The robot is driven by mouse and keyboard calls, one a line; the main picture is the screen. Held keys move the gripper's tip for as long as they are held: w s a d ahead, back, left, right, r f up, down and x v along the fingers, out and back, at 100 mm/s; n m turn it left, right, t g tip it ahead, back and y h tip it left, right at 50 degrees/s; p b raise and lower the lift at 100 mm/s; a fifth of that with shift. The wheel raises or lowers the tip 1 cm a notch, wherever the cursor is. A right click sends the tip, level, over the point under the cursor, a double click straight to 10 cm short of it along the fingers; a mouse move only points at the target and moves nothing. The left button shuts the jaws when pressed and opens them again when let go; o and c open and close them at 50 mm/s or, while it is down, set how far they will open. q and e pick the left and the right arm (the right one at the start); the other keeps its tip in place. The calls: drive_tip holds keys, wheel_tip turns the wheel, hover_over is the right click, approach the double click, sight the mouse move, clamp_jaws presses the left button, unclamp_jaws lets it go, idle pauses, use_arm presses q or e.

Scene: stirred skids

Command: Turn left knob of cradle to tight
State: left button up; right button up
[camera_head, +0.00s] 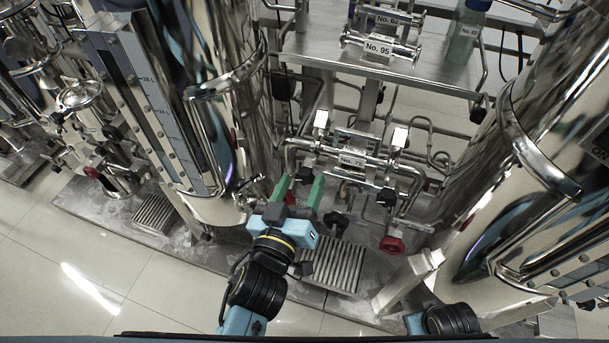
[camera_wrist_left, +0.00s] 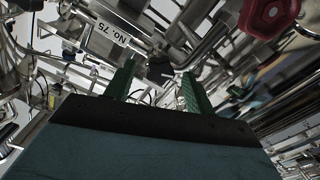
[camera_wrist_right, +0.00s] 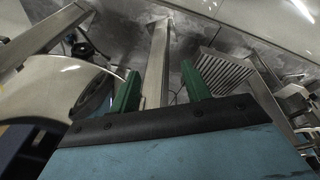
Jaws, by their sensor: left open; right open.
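The cradle, a metal frame holding a cylinder labelled No. 75 (camera_head: 352,160), stands mid-picture in the head view; its label also shows in the left wrist view (camera_wrist_left: 110,32). Its left black knob (camera_head: 305,174) sits under the cylinder's left end. A second black knob (camera_head: 387,197) is at the right end. My left gripper (camera_head: 298,186) is open, its green fingertips close around or just short of the left knob; contact cannot be told. In the left wrist view a dark knob (camera_wrist_left: 160,70) shows between the fingers. My right gripper (camera_wrist_right: 160,85) is open and empty, over a metal bar.
Red valve handles (camera_head: 392,244) sit low right of the cradle, one large in the left wrist view (camera_wrist_left: 268,15). Big shiny tanks (camera_head: 240,110) flank both sides. A grated drain (camera_head: 335,265) lies below.

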use_arm(q)
drive_tip(key=shift+x, duration=1.5)
use_arm(e)
drive_tip(key=shift+w+a+r, duration=0.2)
drive_tip(key=shift+a+r, duration=0.1)
drive_tip(key=shift+r, duration=0.25)
use_arm(q)
drive_tip(key=c, duration=1)
drive_tip(key=shift+o, duration=0.2)
